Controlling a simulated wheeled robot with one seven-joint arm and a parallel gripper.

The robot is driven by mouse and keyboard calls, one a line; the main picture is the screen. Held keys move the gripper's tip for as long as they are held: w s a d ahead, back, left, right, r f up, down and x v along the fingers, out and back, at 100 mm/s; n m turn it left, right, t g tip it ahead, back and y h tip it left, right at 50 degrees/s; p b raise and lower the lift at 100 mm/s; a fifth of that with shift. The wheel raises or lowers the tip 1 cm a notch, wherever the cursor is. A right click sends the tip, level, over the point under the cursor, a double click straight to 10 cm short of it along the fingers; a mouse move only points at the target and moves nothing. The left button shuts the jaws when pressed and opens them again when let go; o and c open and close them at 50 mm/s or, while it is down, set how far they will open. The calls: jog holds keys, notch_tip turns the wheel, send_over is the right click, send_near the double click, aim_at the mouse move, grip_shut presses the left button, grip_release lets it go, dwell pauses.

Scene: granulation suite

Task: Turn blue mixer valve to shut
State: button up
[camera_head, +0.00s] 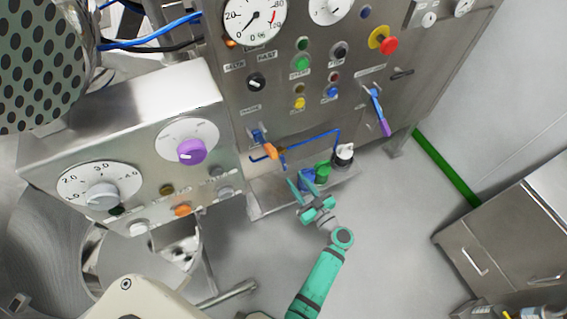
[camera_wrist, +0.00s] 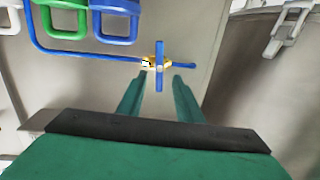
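In the wrist view a small valve with a brass middle (camera_wrist: 152,64) and a blue bar handle (camera_wrist: 159,80) sits on a thin blue pipe (camera_wrist: 85,54). The bar stands upright in the picture, across the pipe. My gripper (camera_wrist: 158,82) is open, its two teal fingers on either side of the bar's lower end, with nothing held; I cannot tell whether they touch it. In the head view my gripper (camera_head: 301,178) is low in front of the steel panel, beside blue and green items. The valve in front of the fingers cannot be made out there.
The panel carries a blue-and-orange handle (camera_head: 268,146), a blue-and-purple lever (camera_head: 379,112), a red-and-yellow knob (camera_head: 384,41) and gauges. A green item (camera_head: 322,171) and a black-and-white item (camera_head: 344,152) stand close behind my gripper.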

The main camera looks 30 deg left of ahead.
aim_at(284, 164)
jog(key=shift+t+h, duration=0.3)
jog(key=shift+t, duration=0.6)
jog(key=x, duration=0.9)
jog(key=shift+s+a, duration=0.3)
jog(key=shift+a, duration=0.15)
